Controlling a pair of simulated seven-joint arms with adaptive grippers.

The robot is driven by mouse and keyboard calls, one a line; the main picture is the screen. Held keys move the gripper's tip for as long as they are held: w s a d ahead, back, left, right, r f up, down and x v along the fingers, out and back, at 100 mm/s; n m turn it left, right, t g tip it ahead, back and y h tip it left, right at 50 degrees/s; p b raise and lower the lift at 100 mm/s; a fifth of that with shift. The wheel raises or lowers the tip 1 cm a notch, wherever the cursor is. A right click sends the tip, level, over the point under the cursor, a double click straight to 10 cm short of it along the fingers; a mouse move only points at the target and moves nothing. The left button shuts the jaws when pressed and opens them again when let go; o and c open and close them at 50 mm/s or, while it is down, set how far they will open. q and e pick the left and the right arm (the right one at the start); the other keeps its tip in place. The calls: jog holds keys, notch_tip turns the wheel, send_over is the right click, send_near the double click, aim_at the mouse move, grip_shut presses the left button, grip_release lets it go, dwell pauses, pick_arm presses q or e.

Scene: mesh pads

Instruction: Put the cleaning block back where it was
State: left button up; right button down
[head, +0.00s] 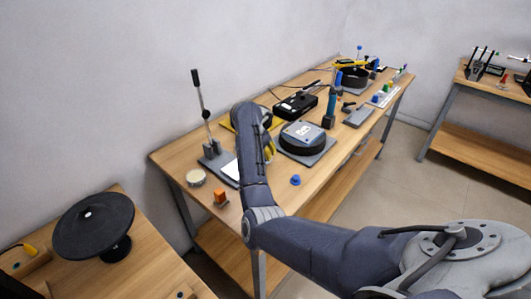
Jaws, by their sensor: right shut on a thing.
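My right arm reaches in from the lower right and bends up over the near part of the long bench. My right gripper (267,130) is at its far end, over a yellow-edged item (270,152), and is largely covered by my own wrist. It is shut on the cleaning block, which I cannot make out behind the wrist. Just right of it, a round black pad (302,146) lies on a grey mat (320,156). A flat box with a pale label (303,131) rests on that pad. My left gripper is not in view.
A lever stand (208,149), a round tan-topped tin (196,177), an orange block (221,197) and a blue knob (295,180) stand on the near bench. A black device (296,104) and a blue bottle (331,106) stand beyond. A black disc stand (92,226) is lower left.

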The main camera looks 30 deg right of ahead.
jog(key=c, duration=1.2)
grip_release()
jog(key=v, duration=1.2)
jog(key=shift+r, duration=0.15)
